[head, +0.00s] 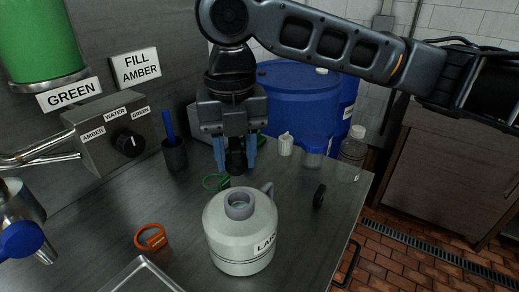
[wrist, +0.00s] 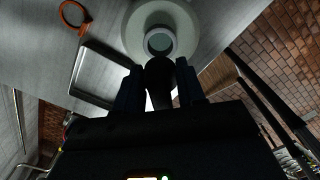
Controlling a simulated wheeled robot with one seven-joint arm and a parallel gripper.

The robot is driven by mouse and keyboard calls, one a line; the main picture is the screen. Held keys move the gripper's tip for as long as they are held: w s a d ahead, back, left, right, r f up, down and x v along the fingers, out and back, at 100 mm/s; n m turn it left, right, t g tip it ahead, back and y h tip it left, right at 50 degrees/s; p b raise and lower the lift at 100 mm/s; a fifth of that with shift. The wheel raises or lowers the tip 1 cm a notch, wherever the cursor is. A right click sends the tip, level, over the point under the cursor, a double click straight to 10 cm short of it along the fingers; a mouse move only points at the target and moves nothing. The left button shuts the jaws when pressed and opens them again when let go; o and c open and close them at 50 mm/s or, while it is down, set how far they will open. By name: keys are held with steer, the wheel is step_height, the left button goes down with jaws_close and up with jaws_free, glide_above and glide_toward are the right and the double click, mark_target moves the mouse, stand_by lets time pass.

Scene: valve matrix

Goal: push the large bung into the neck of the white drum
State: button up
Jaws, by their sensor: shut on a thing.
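The white drum (head: 240,240) stands upright on the steel bench, with a label that starts "LA". Its round grey neck (head: 239,204) faces up and looks open; it also shows in the wrist view (wrist: 159,42). My gripper (head: 236,158) points down with blue fingertips, shut on the dark large bung (head: 237,163). In the wrist view the bung (wrist: 160,82) sits between the fingers, just below the neck in the picture. In the head view the bung is above and behind the neck, apart from it. Its lower end is dark and hard to make out.
An orange ring-shaped thing (head: 150,237) and a metal tray (head: 142,277) lie left of the drum. A green ring (head: 215,181) lies behind it. A small black part (head: 319,196) stands to the right. A blue barrel (head: 295,95) and clear bottle (head: 353,148) are farther back.

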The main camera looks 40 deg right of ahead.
stand_by(0.4)
steer(key=shift+f+b, duration=1.95)
steer(key=shift+f, duration=1)
steer(key=shift+f+b, duration=0.45)
steer(key=shift+f, duration=0.45)
steer(key=shift+r, duration=0.15)
steer(key=shift+r+p, duration=2.4)
steer(key=shift+r, duration=0.85)
